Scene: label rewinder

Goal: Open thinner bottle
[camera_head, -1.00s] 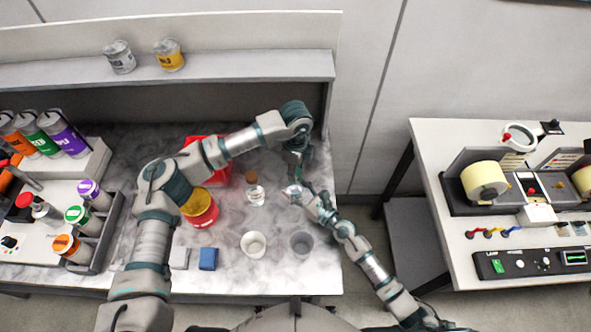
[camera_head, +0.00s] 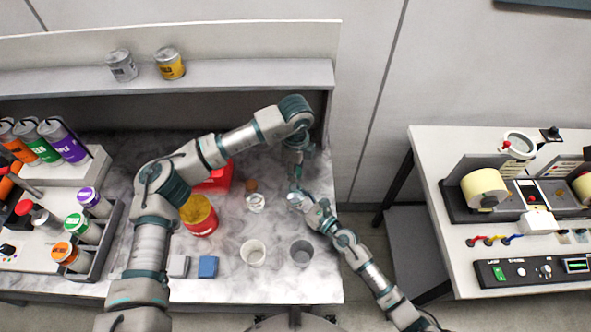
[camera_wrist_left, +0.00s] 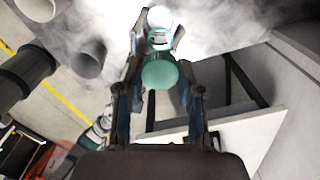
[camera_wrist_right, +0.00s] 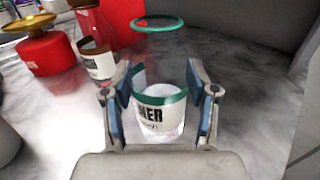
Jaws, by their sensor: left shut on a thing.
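The thinner bottle (camera_wrist_right: 160,112), a clear vessel with a white label partly reading "NER" and a green band, stands between the blue-padded fingers of my right gripper (camera_wrist_right: 162,100). My left gripper (camera_head: 296,186) points down just above my right gripper (camera_head: 296,202). In the left wrist view its fingers are shut on a round green cap (camera_wrist_left: 160,73). Whether cap and bottle touch is unclear.
A cork-topped bottle (camera_head: 255,202) stands left of my right gripper. A red can with a yellow top (camera_head: 199,216), a white cup (camera_head: 253,252), a grey cup (camera_head: 302,252) and a blue block (camera_head: 208,266) share the marble table (camera_head: 285,285).

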